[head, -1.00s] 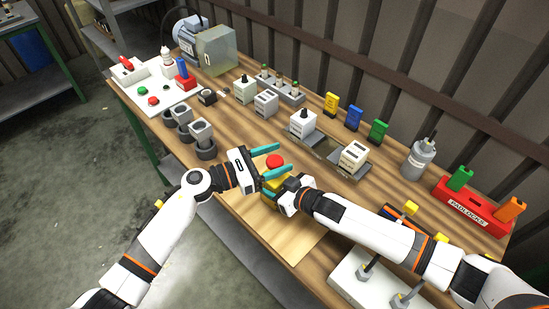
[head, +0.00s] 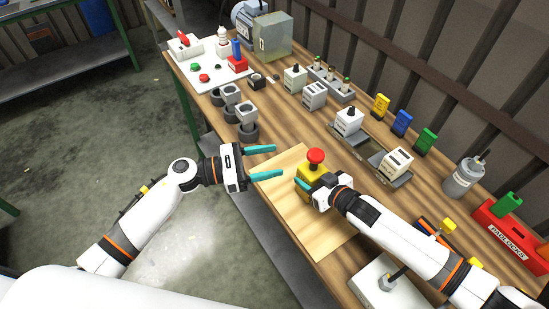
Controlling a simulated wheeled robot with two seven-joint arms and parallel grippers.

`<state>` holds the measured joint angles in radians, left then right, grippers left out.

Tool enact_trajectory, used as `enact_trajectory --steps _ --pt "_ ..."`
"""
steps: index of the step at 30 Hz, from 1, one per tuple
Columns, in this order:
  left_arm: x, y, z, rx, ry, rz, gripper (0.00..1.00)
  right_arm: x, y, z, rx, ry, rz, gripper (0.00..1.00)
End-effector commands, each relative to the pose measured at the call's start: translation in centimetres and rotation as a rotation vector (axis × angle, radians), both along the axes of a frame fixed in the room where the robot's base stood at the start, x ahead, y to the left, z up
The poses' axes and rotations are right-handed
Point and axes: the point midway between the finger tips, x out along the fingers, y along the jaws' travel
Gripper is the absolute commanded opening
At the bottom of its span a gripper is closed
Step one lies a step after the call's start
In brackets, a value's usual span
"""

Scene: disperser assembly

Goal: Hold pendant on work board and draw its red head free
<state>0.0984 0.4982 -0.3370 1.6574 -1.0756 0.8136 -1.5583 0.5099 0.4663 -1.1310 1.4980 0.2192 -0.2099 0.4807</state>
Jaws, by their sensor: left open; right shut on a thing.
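The pendant is a yellow box (head: 311,172) with a red mushroom head (head: 316,156) on top. It stands on the pale wooden work board (head: 285,192), and the red head is seated on the yellow body. My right gripper (head: 312,188) is shut on the yellow body from the front right, and its fingers partly hide the lower part of the box. My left gripper (head: 262,162) is open and empty, left of the pendant and apart from it, with its teal fingers pointing right over the board's left edge.
Grey-topped cylinders (head: 245,115) stand behind my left gripper. White modules (head: 348,121) and coloured tags (head: 402,122) line the back. A grey canister (head: 464,175) and a red padlock rack (head: 505,225) stand at right. The board's front part is bare.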

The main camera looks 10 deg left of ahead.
Motion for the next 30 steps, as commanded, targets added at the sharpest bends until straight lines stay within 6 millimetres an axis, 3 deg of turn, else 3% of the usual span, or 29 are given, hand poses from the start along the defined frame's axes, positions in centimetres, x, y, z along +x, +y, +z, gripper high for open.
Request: enact_trajectory --steps 6,7,12,23,30 --pt "0.0 0.0 0.0 0.000 0.000 0.000 0.60 -0.1 0.0 -0.1 -0.002 0.002 0.000 0.18" --pt "0.0 0.0 0.0 0.000 0.000 0.000 0.60 -0.1 0.0 -0.1 -0.002 0.002 0.000 0.58" --pt "0.0 0.0 0.0 0.000 0.000 0.000 0.60 -0.1 0.0 -0.1 -0.001 0.001 0.000 0.82" --pt "0.0 0.0 0.0 0.000 0.000 0.000 0.60 -0.4 -0.5 0.1 0.000 0.001 0.000 0.82" --pt "0.0 0.0 0.0 0.000 0.000 0.000 0.60 -3.1 -3.3 1.6 -0.002 0.003 0.000 0.82"
